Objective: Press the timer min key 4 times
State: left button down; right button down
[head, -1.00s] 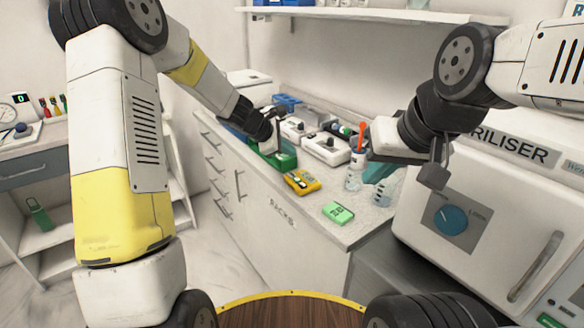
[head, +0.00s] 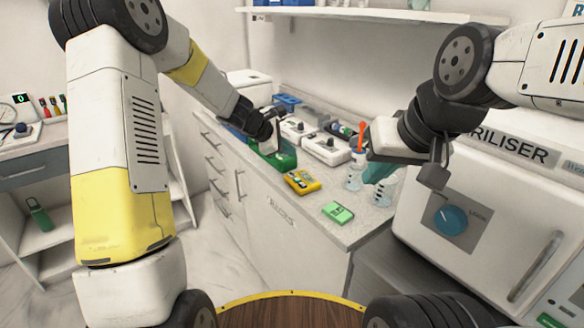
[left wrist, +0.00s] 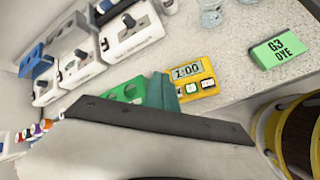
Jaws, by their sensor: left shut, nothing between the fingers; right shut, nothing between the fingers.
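The timer is a yellow box (head: 301,181) on the counter, in front of the green rack. In the left wrist view the timer (left wrist: 208,68) shows 1:00 on its grey display, with a row of small keys below, one of them green. Key labels are too small to read. My left gripper (head: 279,146) is over the green rack, behind and left of the timer in the head view. Its teal fingers (left wrist: 161,91) are shut and empty and overlap the timer's left edge in the wrist view; contact cannot be told. My right gripper (head: 379,173) is shut and empty, by the beakers.
A green rack (head: 286,161) and white devices (head: 325,148) stand behind the timer. A green G3 DYE box (head: 338,213) lies near the counter's front edge. Glass beakers (head: 382,194) stand right of the timer. The steriliser (head: 480,215) is at the right.

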dwell(0.7)
pick_arm(q)
jog(key=s+a+r+m+y, duration=0.1)
jog(key=s+a+r+m, duration=0.1)
jog(key=s+r+m, duration=0.5)
jog(key=s+a+r+m, duration=0.2)
jog(key=s+r, duration=0.4)
jog(key=s, duration=0.2)
jog(key=s+a+m+y, duration=0.1)
jog(key=s+a+m, duration=0.3)
jog(key=s, duration=0.6)
jog(key=s+a+r+m+y, duration=0.1)
jog(key=s+a+m, duration=0.4)
jog(key=s, duration=0.5)
jog(key=shift+a+r+y, duration=0.25)
jog(key=shift+r+y, duration=0.05)
jog(key=shift+y, duration=0.5)
jog(key=shift+s, duration=0.1)
